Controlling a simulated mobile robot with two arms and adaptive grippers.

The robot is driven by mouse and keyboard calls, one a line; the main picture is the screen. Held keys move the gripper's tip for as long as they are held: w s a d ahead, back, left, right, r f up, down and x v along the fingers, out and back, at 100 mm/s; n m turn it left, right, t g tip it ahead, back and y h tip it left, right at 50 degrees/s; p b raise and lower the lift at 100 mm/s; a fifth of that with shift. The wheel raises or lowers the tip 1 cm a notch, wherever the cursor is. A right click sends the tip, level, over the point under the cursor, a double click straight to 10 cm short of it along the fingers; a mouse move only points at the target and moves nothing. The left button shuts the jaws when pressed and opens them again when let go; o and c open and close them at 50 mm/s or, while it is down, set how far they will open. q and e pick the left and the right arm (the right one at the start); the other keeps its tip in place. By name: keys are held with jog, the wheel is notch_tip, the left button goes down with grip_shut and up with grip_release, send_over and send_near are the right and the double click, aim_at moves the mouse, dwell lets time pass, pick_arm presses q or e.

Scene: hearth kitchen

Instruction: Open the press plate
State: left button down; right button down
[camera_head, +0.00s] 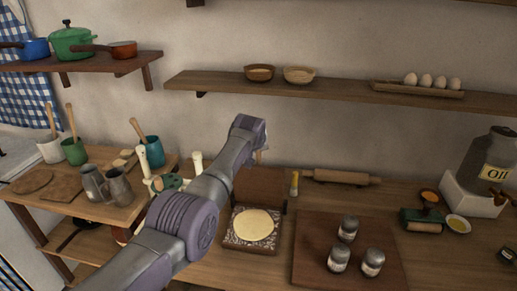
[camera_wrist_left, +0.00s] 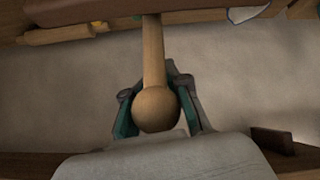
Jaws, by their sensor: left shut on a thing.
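The press has a patterned base plate (camera_head: 239,243) with a flat round of dough (camera_head: 254,225) on it. Its brown wooden upper plate (camera_head: 261,187) stands raised at the back of the base, clear of the dough. In the left wrist view, my left gripper (camera_wrist_left: 158,108) is shut around a wooden handle (camera_wrist_left: 153,52) with a round knob (camera_wrist_left: 156,110) at its end. The handle runs up to a brown board edge (camera_wrist_left: 150,14). In the head view, my left arm crosses in front and hides my fingers and most of the handle. My right gripper is not in view.
A dark board (camera_head: 318,245) with several shakers (camera_head: 338,259) lies right of the press. A rolling pin (camera_head: 341,177) lies behind it, below a wall shelf (camera_head: 330,90). Metal mugs (camera_head: 118,187) stand on the left table. An oil can (camera_head: 490,160) stands far right.

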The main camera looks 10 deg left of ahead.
pick_arm(q)
jog(key=shift+w+d+r, duration=0.15)
jog(key=shift+d+r, duration=0.05)
jog(key=shift+r, duration=0.25)
jog(key=c, duration=1.4)
grip_release()
jog(key=o, duration=0.3)
jog(key=shift+d+f, duration=0.1)
jog(key=shift+d, duration=0.05)
jog(key=shift+s, duration=0.2)
jog(key=shift+a+f, duration=0.15)
jog(key=shift+a, duration=0.05)
jog(key=v, duration=1.2)
jog(key=shift+d, duration=0.15)
jog(key=shift+c, duration=0.3)
